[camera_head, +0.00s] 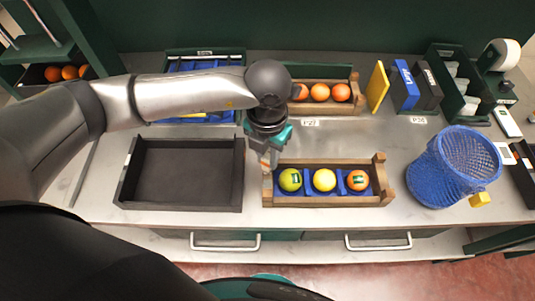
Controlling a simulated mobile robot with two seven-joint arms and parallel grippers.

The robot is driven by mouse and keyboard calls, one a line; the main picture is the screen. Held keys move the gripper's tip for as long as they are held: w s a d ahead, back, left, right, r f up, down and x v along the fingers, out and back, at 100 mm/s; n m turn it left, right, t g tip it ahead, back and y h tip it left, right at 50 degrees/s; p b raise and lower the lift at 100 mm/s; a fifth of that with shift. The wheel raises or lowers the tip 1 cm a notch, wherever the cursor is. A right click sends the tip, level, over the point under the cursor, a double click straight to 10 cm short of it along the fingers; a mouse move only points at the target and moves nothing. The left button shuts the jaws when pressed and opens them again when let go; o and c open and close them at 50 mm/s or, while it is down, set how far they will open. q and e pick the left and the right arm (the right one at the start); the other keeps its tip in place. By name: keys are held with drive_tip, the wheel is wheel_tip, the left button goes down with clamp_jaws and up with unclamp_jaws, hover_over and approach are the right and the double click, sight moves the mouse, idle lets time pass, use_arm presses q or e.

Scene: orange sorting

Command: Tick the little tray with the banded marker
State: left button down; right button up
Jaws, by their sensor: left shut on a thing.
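The small wooden tray (324,202) sits right of centre at the front of the counter. Its blue lining holds a yellow-green fruit with a dark mark (290,180), a plain yellow fruit (324,180) and an orange with a dark green mark (358,181). My left gripper (266,164) is at the tray's left end, pointing down, and is shut on a small slim thing, probably the marker. Its bands cannot be made out, and I cannot tell whether it touches the tray. My right gripper is out of view.
An empty black tray (184,204) lies left of the wooden one. Behind are a wooden crate of oranges (353,101) and a blue-lined bin (177,122). A blue mesh basket (450,170) stands to the right. Counter between wooden tray and basket is clear.

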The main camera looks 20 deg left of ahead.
use_arm(q)
drive_tip(key=shift+f+b, duration=0.35)
idle(1.3)
drive_tip(key=shift+w+a+b, duration=0.3)
drive_tip(key=shift+w+b, duration=0.05)
drive_tip(key=shift+w, duration=0.45)
drive_tip(key=shift+s+d+r, duration=0.15)
drive_tip(key=shift+s+d, duration=0.1)
drive_tip(key=shift+s, duration=0.35)
idle(0.6)
drive_tip(key=shift+r+p, duration=2.65)
drive_tip(key=shift+r, duration=0.9)
drive_tip(key=shift+s+f, duration=0.1)
